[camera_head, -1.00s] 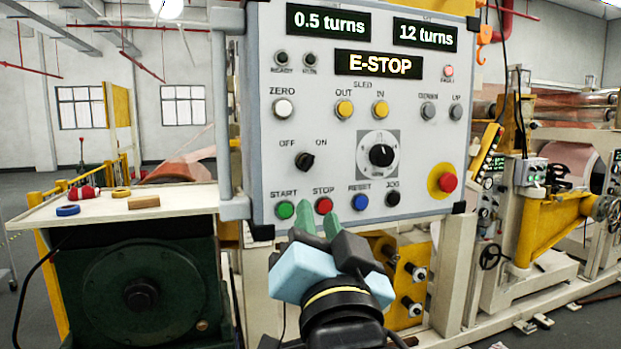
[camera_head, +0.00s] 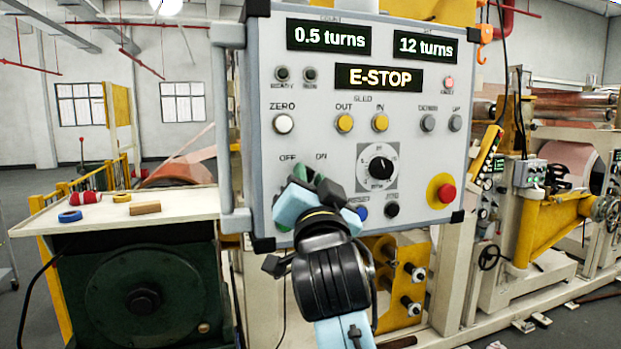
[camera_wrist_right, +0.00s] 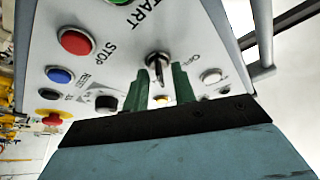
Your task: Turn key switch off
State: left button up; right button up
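The key switch (camera_wrist_right: 158,60) is a dark knob on a light metal collar on the grey control panel (camera_head: 420,180). In the head view my right gripper (camera_head: 306,174) covers it, just below the OFF and ON labels. In the right wrist view the two green fingertips of my right gripper (camera_wrist_right: 161,76) stand apart, one on each side of the switch, with a gap visible. I cannot tell whether either finger touches it. The switch's exact setting is unclear. My left gripper is not in view.
The red stop button (camera_wrist_right: 76,42) and blue reset button (camera_wrist_right: 60,75) sit close to my right gripper. A dial (camera_head: 381,167) and red emergency button (camera_head: 446,194) are to the right. The display (camera_head: 379,77) reads E-STOP. A side table (camera_head: 175,208) holds small items.

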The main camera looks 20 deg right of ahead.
grip_shut()
jog(key=shift+n, duration=0.4)
jog(key=n+t+y+p, duration=0.1)
jog(key=n+y+p, duration=0.2)
jog(key=n, duration=0.2)
jog(key=shift+r, duration=0.1)
jog(key=n+y+p, duration=0.2)
jog(key=n, duration=0.2)
jog(key=n+y+p, duration=0.2)
jog(key=n+p, duration=0.1)
jog(key=shift+d+n, duration=0.1)
jog(key=shift+n, duration=0.3)
jog(key=shift+n+g+y+p, duration=0.6)
jog(key=shift+n+y+p, duration=0.4)
jog(key=shift+n+p, duration=0.75)
jog(key=shift+n, duration=0.35)
